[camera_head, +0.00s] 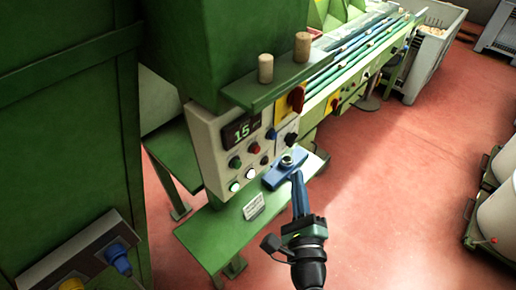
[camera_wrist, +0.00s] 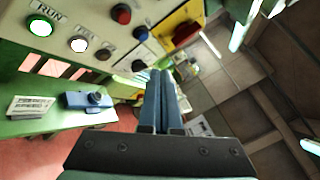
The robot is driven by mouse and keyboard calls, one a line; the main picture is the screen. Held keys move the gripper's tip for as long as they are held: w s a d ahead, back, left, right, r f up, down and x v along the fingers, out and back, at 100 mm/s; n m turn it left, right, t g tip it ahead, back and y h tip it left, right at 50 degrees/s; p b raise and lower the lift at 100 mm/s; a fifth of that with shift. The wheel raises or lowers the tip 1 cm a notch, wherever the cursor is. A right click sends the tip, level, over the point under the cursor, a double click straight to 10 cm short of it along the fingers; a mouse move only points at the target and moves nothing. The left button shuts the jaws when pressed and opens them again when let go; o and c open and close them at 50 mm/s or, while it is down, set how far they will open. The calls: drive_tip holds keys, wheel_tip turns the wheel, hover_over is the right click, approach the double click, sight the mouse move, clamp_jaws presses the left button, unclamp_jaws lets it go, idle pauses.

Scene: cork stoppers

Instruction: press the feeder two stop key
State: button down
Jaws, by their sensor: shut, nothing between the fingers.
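A pale control panel (camera_head: 212,150) on the green machine carries a lit display reading 15 and several round buttons. The upper row has green (camera_head: 235,162), red (camera_head: 254,148) and blue (camera_head: 270,134) buttons. Below are a lit button (camera_head: 234,186), marked RUN in the wrist view (camera_wrist: 40,27), a white button (camera_head: 250,173) and a black button (camera_head: 264,160). I cannot read which is the feeder two stop key. My gripper (camera_head: 297,174) is shut and empty, in front of and apart from the panel. Its blue fingers (camera_wrist: 161,73) show together in the wrist view.
A blue block with a dark knob (camera_head: 271,181) and a white card (camera_head: 253,206) sit on the green shelf (camera_head: 205,236) below the panel. Two corks (camera_head: 302,47) stand on the ledge above. A red-and-yellow switch (camera_head: 296,98) is at right.

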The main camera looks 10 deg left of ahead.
drive_tip(key=w+a, duration=0.4)
drive_tip(key=a, duration=0.2)
drive_tip(key=shift+w+a, duration=0.3)
drive_tip(key=shift+w, duration=0.1)
drive_tip(key=shift+a, duration=0.1)
idle(1.7)
drive_tip(key=shift+w+a, duration=0.25)
drive_tip(key=shift+w+a, duration=0.25)
drive_tip(key=shift+a, duration=0.1)
idle(1.0)
drive_tip(key=shift+s+d, duration=0.55)
drive_tip(key=shift+d, duration=0.15)
drive_tip(key=shift+s+d, duration=0.75)
drive_tip(key=shift+d, duration=0.3)
drive_tip(key=shift+s+d, duration=0.7)
drive_tip(key=shift+d, duration=0.3)
